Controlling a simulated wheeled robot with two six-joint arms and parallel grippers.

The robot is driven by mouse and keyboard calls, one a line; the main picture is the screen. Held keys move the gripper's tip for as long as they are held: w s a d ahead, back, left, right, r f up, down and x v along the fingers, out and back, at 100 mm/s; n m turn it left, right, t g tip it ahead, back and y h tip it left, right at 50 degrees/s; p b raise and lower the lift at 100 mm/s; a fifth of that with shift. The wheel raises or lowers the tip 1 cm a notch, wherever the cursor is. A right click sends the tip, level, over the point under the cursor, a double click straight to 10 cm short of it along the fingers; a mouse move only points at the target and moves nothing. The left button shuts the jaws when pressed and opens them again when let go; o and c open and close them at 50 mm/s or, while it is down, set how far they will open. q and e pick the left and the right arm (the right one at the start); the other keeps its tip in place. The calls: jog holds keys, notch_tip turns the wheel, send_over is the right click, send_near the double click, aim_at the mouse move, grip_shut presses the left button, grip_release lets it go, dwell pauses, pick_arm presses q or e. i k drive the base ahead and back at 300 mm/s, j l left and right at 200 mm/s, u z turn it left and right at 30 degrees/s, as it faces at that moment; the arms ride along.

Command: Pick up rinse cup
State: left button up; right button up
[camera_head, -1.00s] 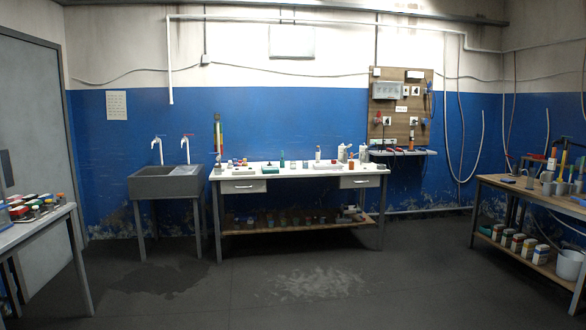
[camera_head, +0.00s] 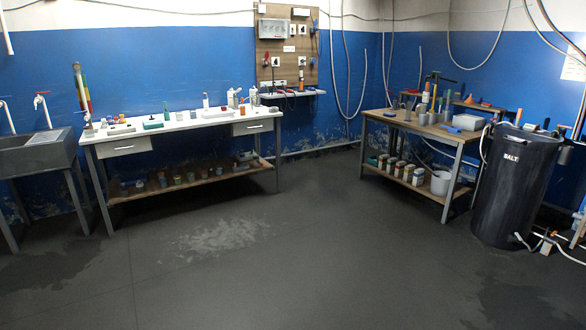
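Neither gripper is in the head view. I cannot tell which vessel is the rinse cup. Several small cups and jars stand on the white table (camera_head: 180,126) at left centre, and more small cups stand on its lower shelf (camera_head: 205,178). On the wooden bench (camera_head: 440,133) at the right, a few grey cups (camera_head: 421,114) stand among upright tools. All are too small and far away to read any label.
A dark barrel marked SALT (camera_head: 515,185) stands right of the bench, with hoses and a valve at its foot. A grey sink (camera_head: 42,155) is at the left. A white bucket (camera_head: 440,183) sits on the bench's lower shelf. The middle floor (camera_head: 290,250) is clear.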

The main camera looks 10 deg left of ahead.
aim_at(179, 117)
jog(key=i+j+u, duration=0.3)
jog(key=i, duration=0.25)
jog(key=i+j+u, duration=0.3)
jog(key=i, duration=0.25)
jog(key=i+u, duration=0.3)
jog(key=i, duration=3.7)
